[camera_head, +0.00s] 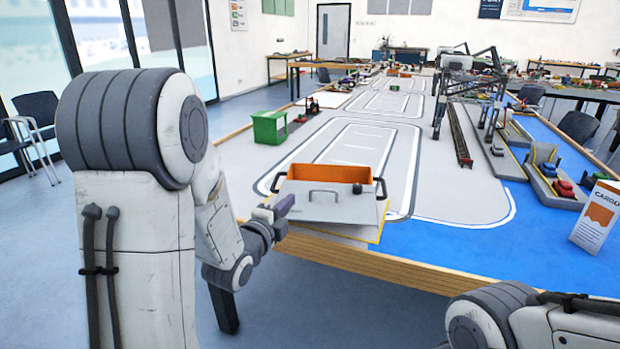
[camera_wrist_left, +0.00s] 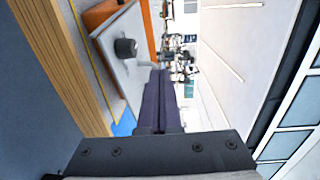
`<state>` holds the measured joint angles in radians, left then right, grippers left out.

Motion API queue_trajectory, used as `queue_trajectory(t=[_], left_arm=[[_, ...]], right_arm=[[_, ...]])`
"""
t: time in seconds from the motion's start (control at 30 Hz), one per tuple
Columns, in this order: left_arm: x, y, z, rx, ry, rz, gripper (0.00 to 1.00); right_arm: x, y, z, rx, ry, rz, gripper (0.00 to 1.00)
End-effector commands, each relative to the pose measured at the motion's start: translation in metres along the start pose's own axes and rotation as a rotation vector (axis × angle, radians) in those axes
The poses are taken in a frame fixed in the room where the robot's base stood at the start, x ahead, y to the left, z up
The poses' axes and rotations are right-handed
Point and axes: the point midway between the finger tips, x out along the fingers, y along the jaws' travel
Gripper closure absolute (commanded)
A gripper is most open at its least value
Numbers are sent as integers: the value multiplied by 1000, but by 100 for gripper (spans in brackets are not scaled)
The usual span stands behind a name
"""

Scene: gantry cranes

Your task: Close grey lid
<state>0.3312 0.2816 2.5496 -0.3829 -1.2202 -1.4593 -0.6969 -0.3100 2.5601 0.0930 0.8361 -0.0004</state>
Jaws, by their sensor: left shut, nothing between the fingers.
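An orange box (camera_head: 332,173) stands near the table's front edge, and its orange inside shows. Its grey lid (camera_head: 345,208), with a grey bar handle, slopes down on the side facing me, so the box is open. Black handles sit at the box's left and right. My left gripper (camera_head: 285,205) is shut and empty at the lid's left side; I cannot tell whether it touches. In the left wrist view its dark fingers (camera_wrist_left: 160,98) are together, with a grey panel (camera_wrist_left: 132,75) and a black handle (camera_wrist_left: 125,47) beyond. My right gripper is out of view.
The table's wooden front edge (camera_head: 390,277) runs below the box. A crane model (camera_head: 468,85) and small vehicles stand at the right. A cargo card (camera_head: 598,217) stands at the far right. The blue area right of the box is clear.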

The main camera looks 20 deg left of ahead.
Motion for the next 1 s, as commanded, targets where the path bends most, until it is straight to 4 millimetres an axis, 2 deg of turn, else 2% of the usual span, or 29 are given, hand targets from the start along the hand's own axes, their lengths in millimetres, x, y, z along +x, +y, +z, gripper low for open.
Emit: queue_trajectory(t=[0.27, 0.33, 0.5, 0.7, 0.83, 1.0], left_arm=[[23, -5, -2, -4, 3, 7, 100], [41, -1, -2, -1, 3, 0, 100], [79, 0, -2, -2, 3, 1, 100], [115, 0, -2, -3, 2, 1, 100], [129, 0, -1, -3, 1, 1, 100], [136, 1, -1, -3, 1, 2, 100]], right_arm=[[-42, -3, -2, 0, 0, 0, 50], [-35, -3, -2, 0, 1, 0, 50], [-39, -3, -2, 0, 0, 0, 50], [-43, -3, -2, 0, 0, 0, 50], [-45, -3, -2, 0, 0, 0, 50], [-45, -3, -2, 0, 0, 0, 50]])
